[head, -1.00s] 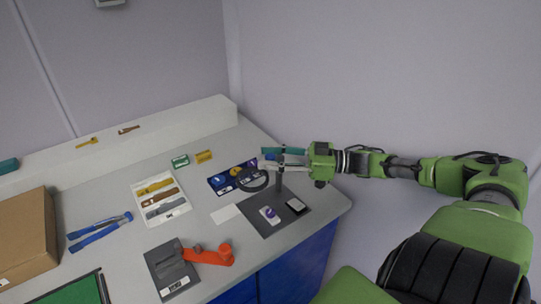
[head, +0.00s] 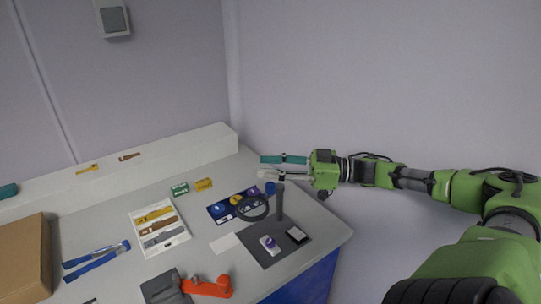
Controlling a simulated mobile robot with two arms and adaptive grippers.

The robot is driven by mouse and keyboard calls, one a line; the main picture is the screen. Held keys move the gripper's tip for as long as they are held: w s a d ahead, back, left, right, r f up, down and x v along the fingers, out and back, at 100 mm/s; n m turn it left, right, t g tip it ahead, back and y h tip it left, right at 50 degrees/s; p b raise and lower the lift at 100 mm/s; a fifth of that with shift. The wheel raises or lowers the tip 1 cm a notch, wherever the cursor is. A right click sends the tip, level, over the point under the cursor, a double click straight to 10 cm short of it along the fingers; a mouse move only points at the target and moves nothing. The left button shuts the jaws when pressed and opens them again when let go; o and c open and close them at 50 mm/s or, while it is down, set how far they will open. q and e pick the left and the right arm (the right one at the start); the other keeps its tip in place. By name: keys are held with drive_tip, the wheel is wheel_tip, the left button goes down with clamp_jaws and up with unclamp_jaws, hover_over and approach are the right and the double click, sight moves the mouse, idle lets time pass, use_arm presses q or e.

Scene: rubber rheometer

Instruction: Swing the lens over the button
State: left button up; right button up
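A dark ring-shaped lens (head: 253,208) hangs on the left side of a dark upright post (head: 280,203), over the edge of a blue tray. The post stands on a dark grey mat (head: 262,256). A small white piece with a purple round spot (head: 269,244), perhaps the button, lies on the mat in front of the post; the lens is not over it. My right gripper (head: 270,167) is above and behind the post, apart from it in the picture. My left gripper is out of view.
The blue tray (head: 213,213) holds several small round pieces. A dark block with a pale top (head: 297,235) lies right of the purple-spotted piece. A white tray (head: 147,251), an orange-red tool (head: 208,287) and a cardboard box (head: 25,257) are further left.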

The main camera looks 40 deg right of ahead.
drive_tip(key=shift+r, duration=1.6)
